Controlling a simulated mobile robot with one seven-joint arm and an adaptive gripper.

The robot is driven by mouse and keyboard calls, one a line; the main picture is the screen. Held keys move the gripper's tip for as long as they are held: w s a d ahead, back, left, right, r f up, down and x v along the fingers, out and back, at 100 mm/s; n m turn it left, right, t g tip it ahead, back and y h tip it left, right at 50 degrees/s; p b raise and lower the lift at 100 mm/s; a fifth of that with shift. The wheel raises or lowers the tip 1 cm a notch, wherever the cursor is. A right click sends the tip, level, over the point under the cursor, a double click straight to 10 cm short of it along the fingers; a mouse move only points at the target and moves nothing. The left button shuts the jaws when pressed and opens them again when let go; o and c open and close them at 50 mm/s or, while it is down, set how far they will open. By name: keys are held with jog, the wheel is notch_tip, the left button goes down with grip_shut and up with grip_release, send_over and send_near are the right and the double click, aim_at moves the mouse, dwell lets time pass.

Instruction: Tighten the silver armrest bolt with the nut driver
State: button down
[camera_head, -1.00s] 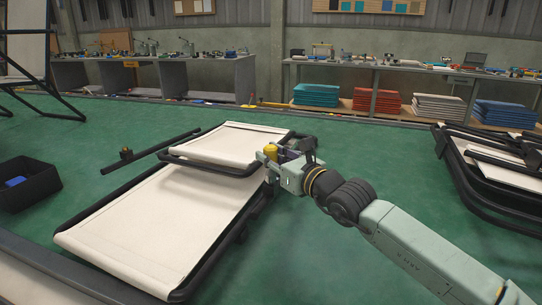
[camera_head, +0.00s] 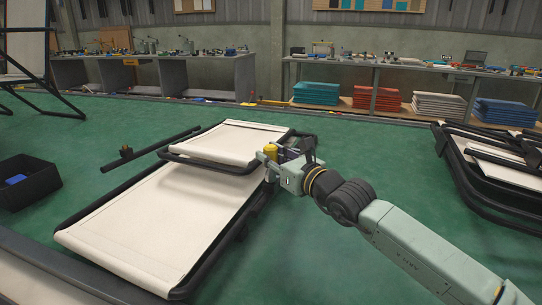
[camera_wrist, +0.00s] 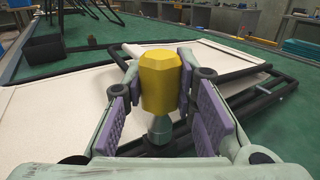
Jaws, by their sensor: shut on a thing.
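My gripper (camera_head: 272,164) is shut on the nut driver, at the right side of the lounger. The nut driver's yellow handle (camera_wrist: 160,80) stands upright between the purple finger pads in the wrist view, with a grey metal part below it. The handle also shows in the head view (camera_head: 270,152). The folding lounger (camera_head: 140,230) has cream fabric and a black tube frame and lies on the green surface, its smaller panel (camera_head: 228,143) on top. I cannot make out the silver armrest bolt; the gripper and handle cover that area.
A dark bin (camera_head: 28,184) with a blue item stands at far left. Another folded lounger (camera_head: 490,170) is at right. Benches and stacked cushions (camera_head: 316,93) line the back.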

dwell(0.3)
jog(key=c, duration=1.2)
grip_release()
jog(key=v, duration=1.2)
jog(key=shift+c, duration=0.4)
jog(key=shift+c, duration=1.2)
